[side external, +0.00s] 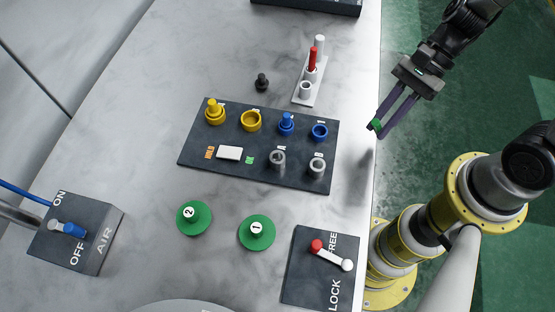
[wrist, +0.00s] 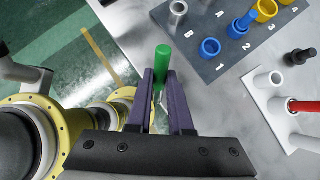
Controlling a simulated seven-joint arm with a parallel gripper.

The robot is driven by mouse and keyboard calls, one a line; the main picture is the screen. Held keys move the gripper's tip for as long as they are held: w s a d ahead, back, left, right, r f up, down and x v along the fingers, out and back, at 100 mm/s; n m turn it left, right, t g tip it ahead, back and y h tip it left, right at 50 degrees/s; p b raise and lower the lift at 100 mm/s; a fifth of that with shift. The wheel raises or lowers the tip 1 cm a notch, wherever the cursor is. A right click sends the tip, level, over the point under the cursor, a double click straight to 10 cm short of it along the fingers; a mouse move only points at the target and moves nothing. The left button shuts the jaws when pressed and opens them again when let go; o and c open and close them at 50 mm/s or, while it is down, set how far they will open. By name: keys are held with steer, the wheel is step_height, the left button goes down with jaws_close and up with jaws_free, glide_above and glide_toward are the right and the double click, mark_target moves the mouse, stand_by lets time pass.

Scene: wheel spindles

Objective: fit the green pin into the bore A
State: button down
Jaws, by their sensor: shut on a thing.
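My gripper (side external: 378,128) is shut on the green pin (side external: 375,124), out beyond the right edge of the table in the side view. In the wrist view the pin (wrist: 162,58) sticks out past the fingertips (wrist: 161,84), roughly in line with the fingers. The dark board (side external: 220,175) lies left of my gripper, clearly apart from the pin. By the letters in the wrist view, bore A (side external: 277,159) is the left grey socket in the side view, seemingly empty. Bore B (side external: 317,167) is the right grey socket, also in the wrist view (wrist: 178,9).
Yellow and blue sockets (side external: 320,131) stand on the board, some with pins. A white rack (side external: 303,96) with a red pin (side external: 312,60) and a black knob (side external: 262,83) stand behind. Green discs (side external: 257,232), a FREE/LOCK lever box (side external: 300,285) and an AIR switch box (side external: 90,235) are in front.

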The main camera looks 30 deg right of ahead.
mark_target(284, 154)
steer(key=w+a+r+m+t+y, duration=0.1)
steer(key=w+a+r+y, duration=0.2)
steer(key=a, duration=0.6)
steer(key=w+a+r+m+t+y, duration=0.1)
steer(key=w+a+r+y, duration=0.2)
steer(key=a, duration=0.6)
steer(key=shift+t, duration=0.3)
steer(key=shift+w+f, duration=0.15)
steer(key=shift+f, duration=3.55)
steer(key=shift+f, duration=0.1)
steer(key=c, duration=0.8)
jaws_free()
